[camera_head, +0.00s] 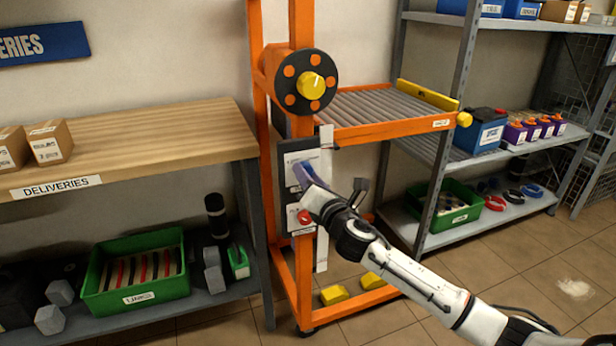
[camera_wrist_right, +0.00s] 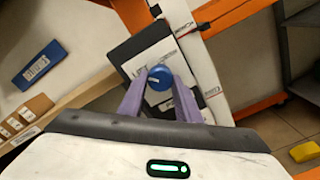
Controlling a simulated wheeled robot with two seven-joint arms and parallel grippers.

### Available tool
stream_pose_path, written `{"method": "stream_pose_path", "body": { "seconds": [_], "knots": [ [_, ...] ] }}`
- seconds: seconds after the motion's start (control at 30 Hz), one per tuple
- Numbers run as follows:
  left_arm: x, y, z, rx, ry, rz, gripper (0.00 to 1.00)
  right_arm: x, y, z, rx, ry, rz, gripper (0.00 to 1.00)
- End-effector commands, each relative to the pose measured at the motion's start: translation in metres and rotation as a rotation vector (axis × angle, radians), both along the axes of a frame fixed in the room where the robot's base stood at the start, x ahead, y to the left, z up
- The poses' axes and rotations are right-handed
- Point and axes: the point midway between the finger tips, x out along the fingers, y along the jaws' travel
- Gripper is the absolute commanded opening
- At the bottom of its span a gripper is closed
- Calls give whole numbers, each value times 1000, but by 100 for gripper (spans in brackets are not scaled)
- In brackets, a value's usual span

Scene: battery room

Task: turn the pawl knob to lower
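A blue round knob (camera_wrist_right: 159,78) sits on a dark panel with white labels in the right wrist view. The panel (camera_head: 287,172) is fixed to the front of an orange lift frame; the head view does not clearly show the blue knob behind my gripper. My right gripper (camera_head: 303,175) is at the panel's upper label. In the wrist view its two purple fingers (camera_wrist_right: 159,92) are apart, one on each side of the blue knob; I cannot tell whether they touch it. My left gripper is in neither view.
A red knob (camera_head: 305,217) is lower on the same panel, just below my right gripper. A black disc with a yellow hub (camera_head: 311,85) is above. A roller shelf (camera_head: 385,107) extends right. A wooden bench (camera_head: 150,135) stands left.

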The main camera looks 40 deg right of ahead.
Motion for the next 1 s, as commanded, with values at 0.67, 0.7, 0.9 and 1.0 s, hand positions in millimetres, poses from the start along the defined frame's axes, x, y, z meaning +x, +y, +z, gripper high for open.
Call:
{"method": "stream_pose_path", "body": {
  "seconds": [0.67, 0.7, 0.9, 1.0],
  "knots": [
    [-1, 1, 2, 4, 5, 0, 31, 0, 1, 0, 190, -44, 0, 8],
    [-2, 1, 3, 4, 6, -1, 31, 0, 1, 0, 224, -52, 0, 8],
    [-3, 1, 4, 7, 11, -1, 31, 0, 1, 1, 406, -96, 0, 8],
    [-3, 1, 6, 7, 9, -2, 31, 0, 1, 1, 498, -119, -2, 8]
  ]
}}
